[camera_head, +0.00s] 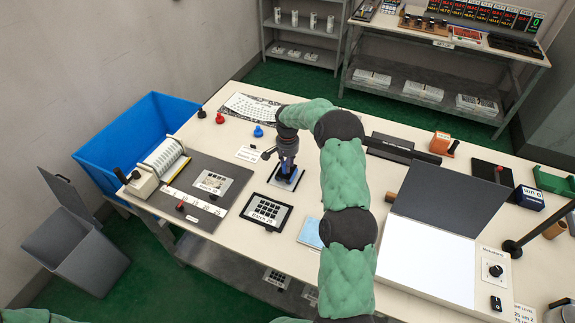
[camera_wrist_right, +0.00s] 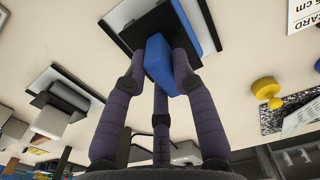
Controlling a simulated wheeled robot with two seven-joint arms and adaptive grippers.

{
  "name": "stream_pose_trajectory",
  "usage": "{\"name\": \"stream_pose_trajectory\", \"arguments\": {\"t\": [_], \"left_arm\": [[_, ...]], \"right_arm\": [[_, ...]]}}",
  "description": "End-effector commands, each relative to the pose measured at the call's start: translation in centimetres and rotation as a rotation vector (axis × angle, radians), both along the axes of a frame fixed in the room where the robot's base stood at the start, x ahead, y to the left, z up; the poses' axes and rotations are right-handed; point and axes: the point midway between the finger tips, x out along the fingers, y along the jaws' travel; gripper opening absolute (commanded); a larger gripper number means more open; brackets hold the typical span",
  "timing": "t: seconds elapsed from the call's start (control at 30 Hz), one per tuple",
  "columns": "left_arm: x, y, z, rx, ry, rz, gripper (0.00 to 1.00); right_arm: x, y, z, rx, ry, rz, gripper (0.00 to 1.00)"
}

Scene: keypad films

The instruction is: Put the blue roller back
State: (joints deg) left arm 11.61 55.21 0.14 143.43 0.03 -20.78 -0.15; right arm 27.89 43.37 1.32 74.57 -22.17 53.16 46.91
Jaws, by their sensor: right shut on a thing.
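My right gripper (camera_head: 287,168) is over the middle of the table, fingers pointing down. It is shut on a blue block-like part, which I take to be the blue roller (camera_wrist_right: 158,62). In the wrist view the blue part sits between the fingertips, close over a dark pad or stand (camera_wrist_right: 140,27) with a pale edge. That pad also shows under the gripper in the head view (camera_head: 295,183). Whether the blue part touches the pad I cannot tell. The fingers hide much of it in the head view. My left gripper is out of view.
A framed keypad film (camera_head: 266,211) lies in front of the gripper. A light box (camera_head: 425,263) with a raised dark lid stands to the right. Small red (camera_head: 220,118) and blue (camera_head: 258,131) knobbed pieces stand behind left. A blue bin (camera_head: 95,150) is at the left.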

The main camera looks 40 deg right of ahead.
Motion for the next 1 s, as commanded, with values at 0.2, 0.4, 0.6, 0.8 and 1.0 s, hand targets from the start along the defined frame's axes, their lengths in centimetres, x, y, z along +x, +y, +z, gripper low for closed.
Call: {"name": "stream_pose_trajectory", "arguments": {"t": [0.2, 0.4, 0.6, 0.8, 1.0], "left_arm": [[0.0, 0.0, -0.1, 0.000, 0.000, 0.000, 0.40], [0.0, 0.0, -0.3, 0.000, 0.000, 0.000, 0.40], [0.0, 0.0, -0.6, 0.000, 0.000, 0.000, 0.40], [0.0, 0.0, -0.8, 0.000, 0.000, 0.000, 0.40], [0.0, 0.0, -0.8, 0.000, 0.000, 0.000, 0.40]], "right_arm": [[0.1, -0.1, -0.1, -0.003, -0.004, -0.001, 0.00], [0.1, -0.1, -0.5, -0.002, -0.003, -0.001, 0.00], [0.0, -0.1, -1.2, -0.002, -0.002, -0.001, 0.00], [-0.1, 0.0, -1.8, -0.001, 0.002, 0.000, 0.00], [-0.1, 0.0, -1.8, 0.001, 0.003, 0.000, 0.50]]}}
